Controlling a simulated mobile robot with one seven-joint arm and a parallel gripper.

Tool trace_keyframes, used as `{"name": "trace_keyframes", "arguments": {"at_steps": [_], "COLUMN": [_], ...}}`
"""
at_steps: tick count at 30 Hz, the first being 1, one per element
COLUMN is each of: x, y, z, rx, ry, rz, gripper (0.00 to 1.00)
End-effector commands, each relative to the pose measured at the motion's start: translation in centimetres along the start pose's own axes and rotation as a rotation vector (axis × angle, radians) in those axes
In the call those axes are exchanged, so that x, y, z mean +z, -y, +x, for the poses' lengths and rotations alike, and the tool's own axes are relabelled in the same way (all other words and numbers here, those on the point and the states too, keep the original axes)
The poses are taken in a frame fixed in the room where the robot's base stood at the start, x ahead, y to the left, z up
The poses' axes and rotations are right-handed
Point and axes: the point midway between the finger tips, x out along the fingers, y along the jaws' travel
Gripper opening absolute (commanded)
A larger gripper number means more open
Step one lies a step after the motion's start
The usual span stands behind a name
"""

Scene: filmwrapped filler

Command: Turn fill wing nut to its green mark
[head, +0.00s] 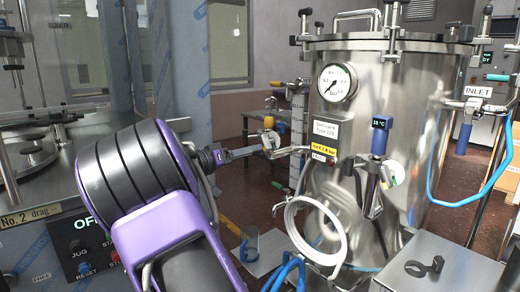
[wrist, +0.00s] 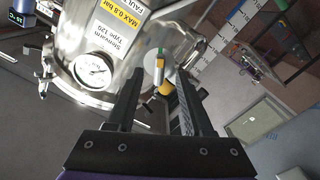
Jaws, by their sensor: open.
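My gripper (head: 264,146) is open and reaches rightward to a small fitting on a side pipe of the steel tank. In the wrist view its two black fingers (wrist: 160,80) stand on either side of a small yellow-topped part (wrist: 159,70), which I take for the fill wing nut.
The steel tank (head: 350,110) with a pressure gauge (head: 337,83) stands close on the right. A metal box (head: 440,265) is at lower right. A control panel (head: 85,245) is at left.

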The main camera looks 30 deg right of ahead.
Motion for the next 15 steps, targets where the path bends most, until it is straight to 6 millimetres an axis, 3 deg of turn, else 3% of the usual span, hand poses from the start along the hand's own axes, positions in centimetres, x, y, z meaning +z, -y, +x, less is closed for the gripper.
{"name": "trace_keyframes", "arguments": {"at_steps": [9,15], "x": [-0.1,-0.1], "y": [0.1,0.0], "z": [-7.9,-11.0], "rx": [-0.005,-0.003], "ry": [-0.003,-0.002], "rz": [0.0,0.001], "gripper": [0.51,0.51]}}
